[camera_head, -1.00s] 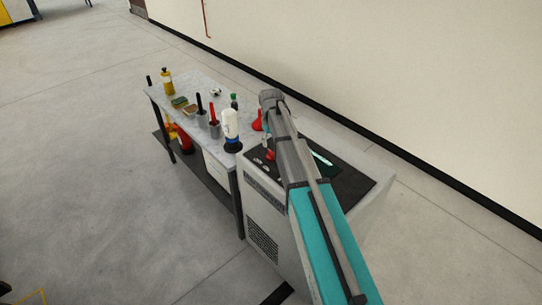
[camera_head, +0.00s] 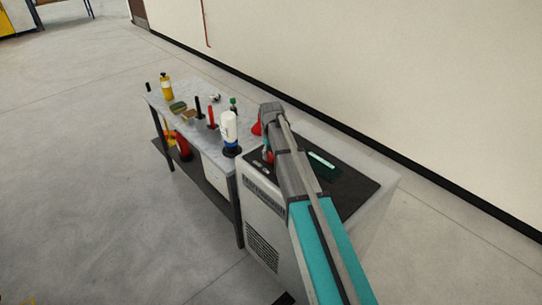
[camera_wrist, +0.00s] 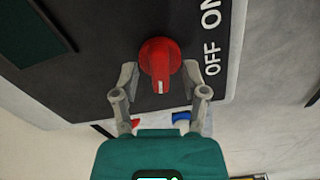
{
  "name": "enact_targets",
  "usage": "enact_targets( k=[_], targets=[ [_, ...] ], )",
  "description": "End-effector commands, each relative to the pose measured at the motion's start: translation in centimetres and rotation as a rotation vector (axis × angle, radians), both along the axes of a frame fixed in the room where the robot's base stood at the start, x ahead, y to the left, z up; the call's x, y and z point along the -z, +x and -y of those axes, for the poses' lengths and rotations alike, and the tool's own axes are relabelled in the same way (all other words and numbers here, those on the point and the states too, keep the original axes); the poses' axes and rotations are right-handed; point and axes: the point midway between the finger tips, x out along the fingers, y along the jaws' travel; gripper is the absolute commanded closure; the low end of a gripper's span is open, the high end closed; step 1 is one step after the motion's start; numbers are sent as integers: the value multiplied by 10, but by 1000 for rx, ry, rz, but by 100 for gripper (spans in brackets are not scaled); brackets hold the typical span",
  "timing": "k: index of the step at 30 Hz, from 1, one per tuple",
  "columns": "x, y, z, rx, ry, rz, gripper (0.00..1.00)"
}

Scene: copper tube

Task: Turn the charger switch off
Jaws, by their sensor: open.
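The charger switch is a red rotary knob (camera_wrist: 160,62) on a black panel (camera_wrist: 95,75) in the wrist view. White OFF and ON lettering (camera_wrist: 212,50) is printed to its right. The knob's white mark points down in the picture. My gripper (camera_wrist: 160,75) is open, with one finger on each side of the knob; I cannot tell whether they touch it. In the head view the charger (camera_head: 262,205) is a pale cabinet with a black top, and my arm reaches over it. The knob shows only as a small red patch beside my arm there.
A table (camera_head: 186,90) adjoins the charger on its left. It carries a white bottle (camera_head: 229,128), a yellow bottle (camera_head: 167,86), red and black handled tools and a red funnel (camera_head: 257,127). A wall stands behind. The floor at left is open.

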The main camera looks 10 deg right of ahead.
Motion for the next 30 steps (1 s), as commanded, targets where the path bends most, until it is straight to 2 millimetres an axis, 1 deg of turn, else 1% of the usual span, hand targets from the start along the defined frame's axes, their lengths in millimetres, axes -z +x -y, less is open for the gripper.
enact_targets(
  k=[6, 7, 16, 25, 30],
  targets=[
    [0, 0, 0, 0, 0, 0, 43],
    [0, 0, 0, 0, 0, 0, 45],
    [0, 0, 0, 0, 0, 0, 100],
    [0, 0, 0, -14, 0, 0, 100],
    [0, 0, 0, -86, 0, 0, 100]
  ],
)
